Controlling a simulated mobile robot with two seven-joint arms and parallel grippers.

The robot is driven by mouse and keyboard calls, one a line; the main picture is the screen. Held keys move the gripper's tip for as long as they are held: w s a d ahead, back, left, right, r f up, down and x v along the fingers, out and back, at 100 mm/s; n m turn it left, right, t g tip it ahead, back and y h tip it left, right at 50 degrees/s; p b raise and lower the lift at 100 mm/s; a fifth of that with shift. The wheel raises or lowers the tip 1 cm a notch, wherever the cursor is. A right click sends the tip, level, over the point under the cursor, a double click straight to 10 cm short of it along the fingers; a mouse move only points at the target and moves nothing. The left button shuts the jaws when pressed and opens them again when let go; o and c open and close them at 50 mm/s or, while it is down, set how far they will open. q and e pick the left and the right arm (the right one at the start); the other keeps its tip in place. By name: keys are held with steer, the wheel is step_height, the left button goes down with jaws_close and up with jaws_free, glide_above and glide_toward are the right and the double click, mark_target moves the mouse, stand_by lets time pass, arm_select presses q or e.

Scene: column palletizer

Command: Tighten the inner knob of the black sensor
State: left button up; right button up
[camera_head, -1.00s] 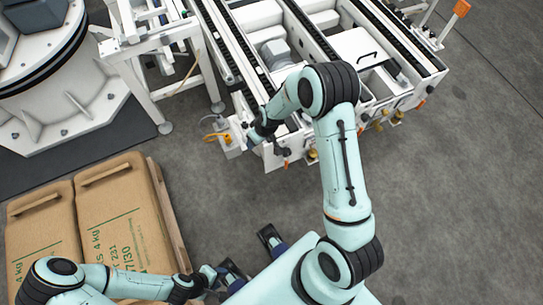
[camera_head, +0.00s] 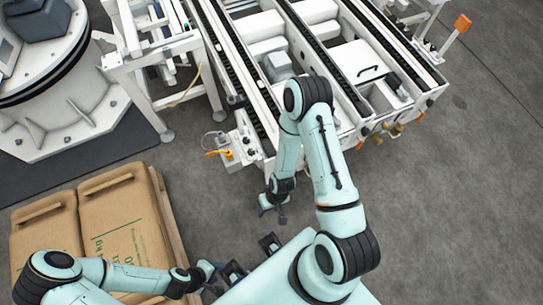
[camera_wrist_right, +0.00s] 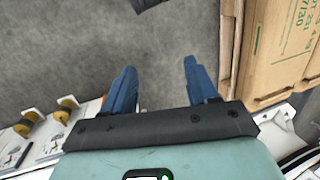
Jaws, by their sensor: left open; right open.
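Small dark knob-like parts (camera_head: 245,142) sit on a white bracket at the near left corner of the conveyor in the head view. They may be the black sensor, but they are too small to tell an inner knob. My right gripper (camera_head: 272,209) hangs below and to the right of that bracket, over the floor, apart from it. In the right wrist view my right gripper (camera_wrist_right: 160,72) is open, with two blue fingers spread and nothing between them. My left gripper (camera_head: 215,272) is low in the head view, beside the cartons and far from the bracket.
A yellow part (camera_head: 228,154) with a cable is on the bracket. Brown cartons (camera_head: 125,225) on a pallet stand at left. A white round machine base (camera_head: 60,110) is at upper left. Grey floor (camera_head: 450,210) is clear at right.

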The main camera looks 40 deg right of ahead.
arm_select(q)
steer(key=shift+w+d+r+p, duration=0.35)
steer(key=shift+w+r, duration=0.15)
steer(key=shift+w, duration=0.15)
arm_select(e)
steer(key=s, duration=0.1)
steer(key=s+a, duration=0.1)
steer(key=s, duration=0.1)
steer(key=shift+s+a+r+m+g, duration=0.25)
steer(key=shift+a+r+m+g, duration=0.05)
steer(key=shift+a+r+m, duration=0.1)
arm_select(q)
steer(key=shift+w+r, duration=0.1)
steer(key=shift+r, duration=0.05)
arm_select(e)
steer(key=shift+s+a+r, duration=0.2)
steer(key=shift+s+a, duration=0.1)
steer(key=shift+s, duration=0.3)
